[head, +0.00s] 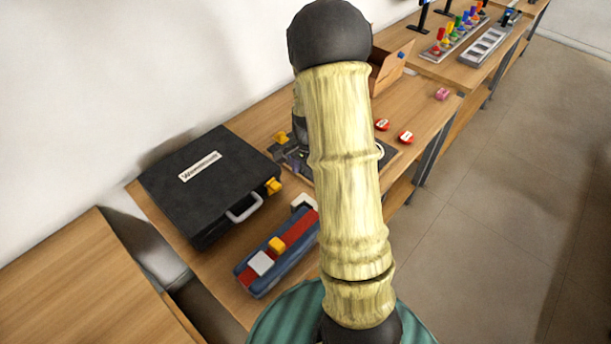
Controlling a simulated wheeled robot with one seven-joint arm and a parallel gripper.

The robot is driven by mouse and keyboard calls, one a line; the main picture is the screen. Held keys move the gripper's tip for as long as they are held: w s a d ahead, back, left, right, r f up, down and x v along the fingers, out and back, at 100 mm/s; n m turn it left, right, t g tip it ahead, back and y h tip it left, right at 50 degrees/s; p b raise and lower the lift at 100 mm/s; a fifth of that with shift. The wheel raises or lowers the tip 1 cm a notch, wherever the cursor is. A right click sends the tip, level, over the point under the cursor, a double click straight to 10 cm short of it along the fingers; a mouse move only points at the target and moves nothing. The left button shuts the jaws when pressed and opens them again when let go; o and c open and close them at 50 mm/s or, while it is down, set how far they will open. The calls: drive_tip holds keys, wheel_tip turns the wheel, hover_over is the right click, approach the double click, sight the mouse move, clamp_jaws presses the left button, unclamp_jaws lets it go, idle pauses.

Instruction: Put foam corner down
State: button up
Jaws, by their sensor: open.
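I cannot pick out the foam corner for certain. A small white angular piece (302,201) lies beside my arm, partly hidden by it, at the far end of a blue and red tray. A white block (261,263) and a yellow-orange block (277,245) sit on the red strip of that tray (247,283). My arm runs down the middle of the head view and covers part of the table. My gripper is not visible, so its place relative to these things is hidden.
A closed black case (190,200) with a grey handle and yellow latches stands at left on the wooden table (160,215). A dark device on a board (290,155) is partly behind my arm. Red-and-white items (405,137), a pink item (442,94) and an open cardboard box (392,70) lie beyond.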

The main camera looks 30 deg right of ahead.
drive_tip(key=s+a+r+n+t, duration=0.2)
drive_tip(key=s+a+r+n, duration=0.8)
drive_tip(key=s+a+n, duration=0.2)
drive_tip(key=shift+s+a+r+n+t, duration=0.2)
drive_tip(key=shift+a+r+n+t, duration=0.1)
drive_tip(key=shift+a+n, duration=0.6)
